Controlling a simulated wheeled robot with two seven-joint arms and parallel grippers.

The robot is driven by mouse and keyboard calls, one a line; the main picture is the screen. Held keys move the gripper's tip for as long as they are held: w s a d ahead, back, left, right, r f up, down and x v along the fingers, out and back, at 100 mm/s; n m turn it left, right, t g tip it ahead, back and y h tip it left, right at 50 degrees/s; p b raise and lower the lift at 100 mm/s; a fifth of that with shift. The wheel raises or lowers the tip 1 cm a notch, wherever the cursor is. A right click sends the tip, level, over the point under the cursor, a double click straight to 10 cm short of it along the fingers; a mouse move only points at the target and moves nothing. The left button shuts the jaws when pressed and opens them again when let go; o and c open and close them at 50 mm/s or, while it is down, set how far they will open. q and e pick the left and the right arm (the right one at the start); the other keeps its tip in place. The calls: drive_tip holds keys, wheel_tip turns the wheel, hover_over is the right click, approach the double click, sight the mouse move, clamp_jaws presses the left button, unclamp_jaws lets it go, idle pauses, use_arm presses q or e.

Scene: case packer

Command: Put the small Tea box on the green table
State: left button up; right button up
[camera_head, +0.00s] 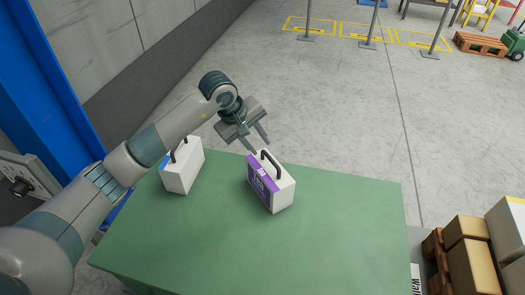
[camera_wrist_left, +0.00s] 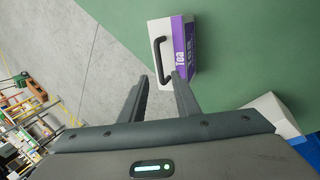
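The Tea box (camera_head: 284,197) is white with a purple printed face and a black handle on top. It stands upright on the green table (camera_head: 330,240) near its far edge. It also shows in the left wrist view (camera_wrist_left: 181,28), with "Tea" readable on the purple. My left gripper (camera_head: 260,146) is just above and behind the box, close to the handle. Its two fingers are apart with nothing between them; in the left wrist view the fingertips (camera_wrist_left: 160,78) are near the handle's end. Whether a finger touches the handle I cannot tell. My right gripper is not in view.
A second white box (camera_head: 183,172) with a blue patch and black handle stands left of the Tea box, near my left arm. The table's front and right are clear. Cardboard boxes (camera_head: 470,265) on a pallet stand right of the table. A blue post (camera_head: 55,80) is at left.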

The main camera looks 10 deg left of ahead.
use_arm(q)
drive_tip(key=shift+s+a+r, duration=0.15)
drive_tip(key=shift+s+r, duration=0.05)
drive_tip(key=shift+r, duration=0.25)
